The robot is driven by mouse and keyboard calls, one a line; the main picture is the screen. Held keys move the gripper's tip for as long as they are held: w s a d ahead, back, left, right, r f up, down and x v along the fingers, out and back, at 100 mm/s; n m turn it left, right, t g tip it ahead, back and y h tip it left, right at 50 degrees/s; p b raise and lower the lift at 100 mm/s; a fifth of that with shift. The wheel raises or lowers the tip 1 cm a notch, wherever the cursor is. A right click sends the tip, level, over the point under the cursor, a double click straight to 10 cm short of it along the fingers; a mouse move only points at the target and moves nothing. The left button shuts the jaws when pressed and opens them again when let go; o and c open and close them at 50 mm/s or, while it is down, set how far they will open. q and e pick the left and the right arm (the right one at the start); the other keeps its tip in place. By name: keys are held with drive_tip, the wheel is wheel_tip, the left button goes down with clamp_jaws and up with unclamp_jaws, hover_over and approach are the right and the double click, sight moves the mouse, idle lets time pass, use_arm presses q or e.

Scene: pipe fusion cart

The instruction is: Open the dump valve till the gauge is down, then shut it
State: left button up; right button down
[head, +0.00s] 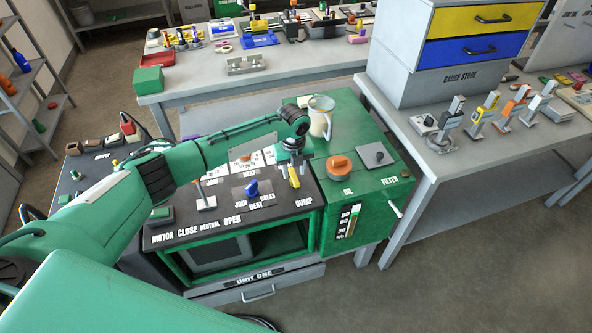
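The green cart, UNIT ONE, carries a dark control panel (224,222). A small yellow handle (294,178), the dump valve above the DUMP label, stands at the panel's right end. My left arm reaches across the panel from the left. Its gripper (291,160) points down right over the yellow handle and hides its upper part. I cannot tell whether the fingers are closed on it. White gauge dials (246,163) sit behind my arm at the back of the panel, partly covered. Their needles are too small to read. My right gripper is not in view.
A lever (203,198) and a blue knob (252,188) stand on the panel left of the handle. A glass jug (320,117), an orange oil cap (340,167) and a filter plate (376,155) are on the cart's right top. Benches stand behind and right.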

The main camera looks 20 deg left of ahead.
use_arm(q)
drive_tip(key=shift+f, duration=0.8)
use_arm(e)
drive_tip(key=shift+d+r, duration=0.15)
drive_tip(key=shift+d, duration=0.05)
use_arm(q)
clamp_jaws()
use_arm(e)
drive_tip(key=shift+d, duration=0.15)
